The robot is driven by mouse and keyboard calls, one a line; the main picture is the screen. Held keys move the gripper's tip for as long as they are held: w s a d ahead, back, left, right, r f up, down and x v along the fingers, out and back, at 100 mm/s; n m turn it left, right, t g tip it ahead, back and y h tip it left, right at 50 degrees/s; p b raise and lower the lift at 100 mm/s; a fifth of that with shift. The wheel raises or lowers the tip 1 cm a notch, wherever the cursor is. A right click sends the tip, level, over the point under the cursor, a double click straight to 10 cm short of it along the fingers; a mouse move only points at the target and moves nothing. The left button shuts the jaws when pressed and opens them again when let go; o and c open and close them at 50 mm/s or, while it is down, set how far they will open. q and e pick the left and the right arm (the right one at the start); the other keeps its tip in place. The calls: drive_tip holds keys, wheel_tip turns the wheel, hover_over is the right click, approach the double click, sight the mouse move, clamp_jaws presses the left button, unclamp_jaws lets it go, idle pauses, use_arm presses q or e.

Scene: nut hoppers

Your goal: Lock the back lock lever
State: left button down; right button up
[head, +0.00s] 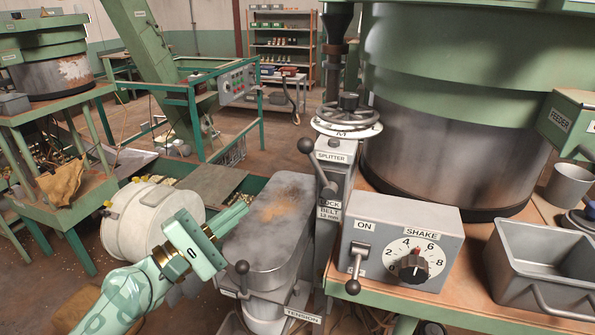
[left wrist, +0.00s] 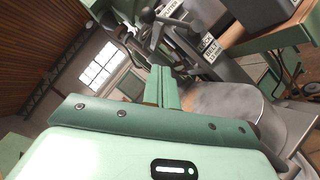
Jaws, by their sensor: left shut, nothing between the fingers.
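A grey post (head: 330,235) labelled SPLITTER and LOCK stands right of centre in the head view. A dark lever (head: 318,167) with a ball knob at its upper left end slants down across the post above the LOCK label. The lever (left wrist: 150,25) also shows at the top of the left wrist view, beyond the fingers. My left gripper (head: 238,214) is shut and empty, over the left side of the rounded grey housing and apart from the lever, to its lower left. Its green fingers show in the left wrist view (left wrist: 162,88). My right gripper is out of view.
The grey housing (head: 268,245) has a TENSION lever (head: 243,278) at its front.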

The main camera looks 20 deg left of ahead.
sight(318, 166)
use_arm(q)
drive_tip(key=s+d+r+p+x, duration=0.1)
drive_tip(key=d+p+x, duration=0.1)
drive_tip(key=p+x, duration=0.6)
drive_tip(key=x, duration=0.4)
drive_tip(key=shift+d, duration=0.3)
drive_tip(key=shift+w+r, duration=0.1)
drive_tip(key=shift+w, duration=0.1)
